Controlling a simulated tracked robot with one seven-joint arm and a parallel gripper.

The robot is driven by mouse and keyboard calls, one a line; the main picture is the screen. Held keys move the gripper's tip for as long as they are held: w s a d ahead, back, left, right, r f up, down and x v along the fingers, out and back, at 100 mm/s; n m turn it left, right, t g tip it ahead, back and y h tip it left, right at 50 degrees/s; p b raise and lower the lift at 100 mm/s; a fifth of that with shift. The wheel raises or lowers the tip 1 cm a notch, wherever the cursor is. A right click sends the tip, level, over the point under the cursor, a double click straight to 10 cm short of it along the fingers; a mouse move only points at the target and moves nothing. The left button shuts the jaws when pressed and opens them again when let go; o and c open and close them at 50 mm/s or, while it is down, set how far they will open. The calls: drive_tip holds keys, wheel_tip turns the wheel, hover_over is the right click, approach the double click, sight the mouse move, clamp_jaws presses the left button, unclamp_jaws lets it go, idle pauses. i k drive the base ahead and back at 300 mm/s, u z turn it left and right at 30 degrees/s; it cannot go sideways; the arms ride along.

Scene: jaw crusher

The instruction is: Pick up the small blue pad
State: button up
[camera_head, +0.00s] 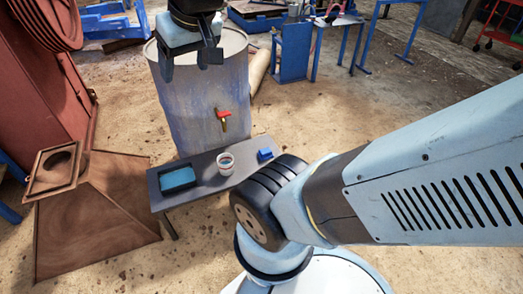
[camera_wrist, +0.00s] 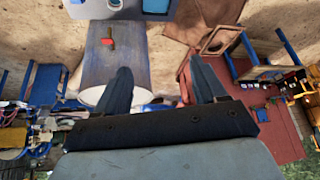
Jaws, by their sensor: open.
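A small blue block (camera_head: 265,154), which may be the pad, lies at the right end of a narrow dark bench (camera_head: 203,176). A larger flat blue pad (camera_head: 178,180) lies in a dark tray at the bench's left end. A white ring-shaped roll or cup (camera_head: 225,161) stands between them. My gripper (camera_head: 190,62) is open and empty, high above the grey drum behind the bench, well apart from both blue things. In the wrist view its two fingers (camera_wrist: 162,84) are spread wide with nothing between them. I cannot make out the small blue block in the wrist view.
The grey drum (camera_head: 190,100) with a red-handled tap stands behind the bench; it also shows in the wrist view (camera_wrist: 130,62). A rusty hopper (camera_head: 95,215) stands left of the bench. Blue tables (camera_head: 340,22) stand at the back. My arm covers the right side.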

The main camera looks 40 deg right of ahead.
sight(264, 155)
drive_tip(key=z, duration=0.95)
drive_tip(key=k, duration=0.35)
drive_tip(key=z, duration=0.15)
drive_tip(key=i, duration=0.9)
drive_tip(key=z, duration=0.1)
